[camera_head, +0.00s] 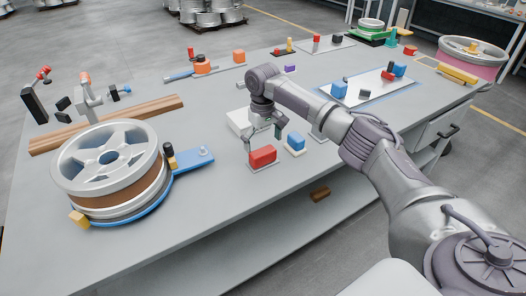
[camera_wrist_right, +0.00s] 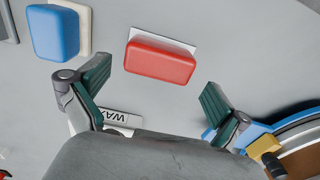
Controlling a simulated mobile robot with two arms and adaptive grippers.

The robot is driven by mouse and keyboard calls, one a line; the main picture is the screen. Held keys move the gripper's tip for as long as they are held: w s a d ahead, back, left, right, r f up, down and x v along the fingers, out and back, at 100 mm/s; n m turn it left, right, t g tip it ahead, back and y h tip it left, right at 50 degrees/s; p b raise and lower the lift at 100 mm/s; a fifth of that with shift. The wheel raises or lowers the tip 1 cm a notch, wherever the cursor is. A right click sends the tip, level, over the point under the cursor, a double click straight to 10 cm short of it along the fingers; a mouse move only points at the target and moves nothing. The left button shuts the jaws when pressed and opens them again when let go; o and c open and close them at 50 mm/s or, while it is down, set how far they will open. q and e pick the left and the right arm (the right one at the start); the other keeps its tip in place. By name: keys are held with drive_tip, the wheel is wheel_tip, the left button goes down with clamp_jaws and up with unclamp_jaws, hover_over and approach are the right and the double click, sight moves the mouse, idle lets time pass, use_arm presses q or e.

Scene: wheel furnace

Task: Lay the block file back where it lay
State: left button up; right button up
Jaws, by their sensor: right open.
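A red block (camera_head: 262,156) on a thin white base lies on the grey bench below my right gripper (camera_head: 263,138). In the right wrist view the red block (camera_wrist_right: 160,60) lies just ahead of the gap between the spread dark-green finger pads, apart from both. A blue block (camera_head: 296,141) on a pale base stands to its right; it also shows in the right wrist view (camera_wrist_right: 55,33) at upper left. Either block may be the block file; I cannot tell which. My right gripper is open and empty. My left gripper is out of view.
A spoked wheel (camera_head: 108,158) with a blue-handled base stands to the left. A wooden board (camera_head: 108,124) lies behind it. A pale box (camera_head: 238,118) sits behind my right gripper. A white tray (camera_head: 365,88) with blocks lies farther right.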

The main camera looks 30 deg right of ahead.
sight(263, 151)
wheel_tip(263, 151, up, 8)
drive_tip(key=shift+f, duration=0.15)
idle(0.6)
